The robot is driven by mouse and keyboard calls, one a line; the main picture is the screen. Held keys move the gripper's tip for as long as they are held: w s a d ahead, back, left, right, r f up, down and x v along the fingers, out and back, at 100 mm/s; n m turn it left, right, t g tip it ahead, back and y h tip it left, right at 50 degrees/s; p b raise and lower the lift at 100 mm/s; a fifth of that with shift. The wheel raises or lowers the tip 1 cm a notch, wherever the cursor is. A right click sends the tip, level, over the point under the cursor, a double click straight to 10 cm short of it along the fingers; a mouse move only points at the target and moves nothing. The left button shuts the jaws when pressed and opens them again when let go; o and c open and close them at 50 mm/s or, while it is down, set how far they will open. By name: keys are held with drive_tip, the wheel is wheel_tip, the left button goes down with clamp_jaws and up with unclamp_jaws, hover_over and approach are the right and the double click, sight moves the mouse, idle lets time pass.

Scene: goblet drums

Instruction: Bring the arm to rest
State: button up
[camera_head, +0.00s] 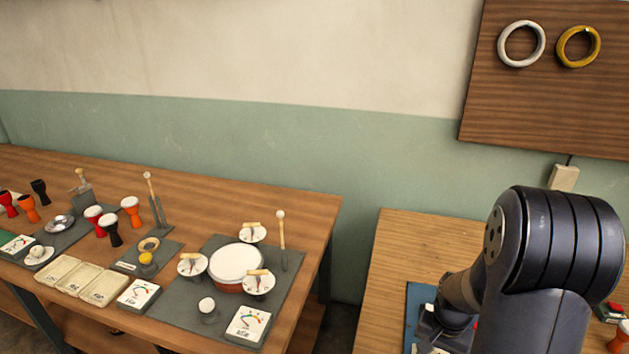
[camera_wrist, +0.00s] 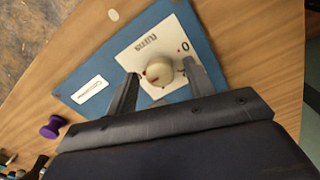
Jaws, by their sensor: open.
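My gripper (camera_wrist: 160,68) is open in the wrist view, with its two dark fingers apart and nothing held between them. A round cream knob (camera_wrist: 157,74) with a red mark shows between the fingertips, on a white square dial plate (camera_wrist: 143,45). I cannot tell whether the fingers touch the knob. The plate lies on a blue board (camera_wrist: 120,97) on a wooden table. In the head view my arm (camera_head: 550,245) is bent over the right table (camera_head: 400,240), and its lower end hides much of the blue board there (camera_head: 415,300).
A purple spool-shaped piece (camera_wrist: 53,127) stands beside the blue board. The left table (camera_head: 310,205) holds several goblet drums, a large round drum (camera_head: 237,262), trays (camera_head: 85,278) and white dial boxes. A wall board (camera_head: 560,100) carries two rings. A gap separates the tables.

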drive_tip(key=shift+n, duration=0.8)
drive_tip(key=shift+r+n+p, duration=0.3)
wheel_tip(320, 180, up, 10)
drive_tip(key=shift+a, duration=0.1)
